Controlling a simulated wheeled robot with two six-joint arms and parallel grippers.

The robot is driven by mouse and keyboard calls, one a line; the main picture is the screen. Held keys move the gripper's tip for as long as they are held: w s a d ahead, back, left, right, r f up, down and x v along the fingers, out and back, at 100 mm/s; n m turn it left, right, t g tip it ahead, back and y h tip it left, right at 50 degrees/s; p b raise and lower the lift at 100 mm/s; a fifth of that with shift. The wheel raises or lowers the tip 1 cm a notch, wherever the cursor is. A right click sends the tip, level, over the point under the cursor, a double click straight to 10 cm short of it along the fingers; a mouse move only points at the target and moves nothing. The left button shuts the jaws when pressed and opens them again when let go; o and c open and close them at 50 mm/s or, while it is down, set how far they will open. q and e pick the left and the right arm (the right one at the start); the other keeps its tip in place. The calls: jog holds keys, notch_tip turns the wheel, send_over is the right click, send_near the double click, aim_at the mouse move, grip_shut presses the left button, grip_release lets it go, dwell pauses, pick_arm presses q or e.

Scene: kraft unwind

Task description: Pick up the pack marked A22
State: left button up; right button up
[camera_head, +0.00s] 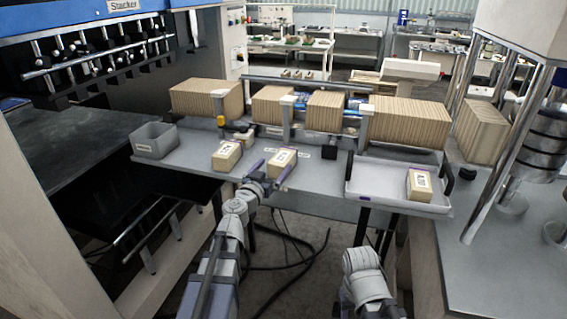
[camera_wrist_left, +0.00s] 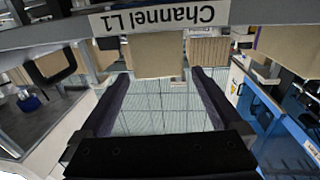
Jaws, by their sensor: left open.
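Three small tan packs with white labels show in the head view; the label print is too small to read, so I cannot tell which is A22. One pack (camera_head: 226,155) stands on the grey table at the left. A second pack (camera_head: 283,157) stands near the table's middle. A third pack (camera_head: 420,185) lies in the white tray (camera_head: 385,199) at the right. My left gripper (camera_head: 270,171) is open and empty at the near side of the middle pack. In the left wrist view a tan block (camera_wrist_left: 158,55) shows just beyond the open fingertips. My right gripper is out of view.
Large striped cardboard stacks (camera_head: 408,120) line the back of the table behind grey posts. A grey bin (camera_head: 154,140) stands at the left. A Channel L1 sign (camera_wrist_left: 160,16) shows upside down in the left wrist view. Table surface is free between bin and left pack.

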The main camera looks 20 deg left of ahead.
aim_at(283, 155)
pick_arm(q)
jog(key=shift+w+d+f+b, duration=0.1)
jog(key=shift+w+d, duration=0.1)
jog(key=shift+w, duration=1.1)
jog(key=shift+w+d+f+b, duration=0.1)
jog(key=shift+w+d, duration=0.05)
jog(key=shift+w, duration=1.15)
jog(key=shift+w+d+f+b, duration=0.1)
jog(key=shift+w+d, duration=0.1)
jog(key=shift+w, duration=1.1)
jog(key=shift+s, duration=0.1)
jog(key=shift+c, duration=0.2)
jog(key=c, duration=1.5)
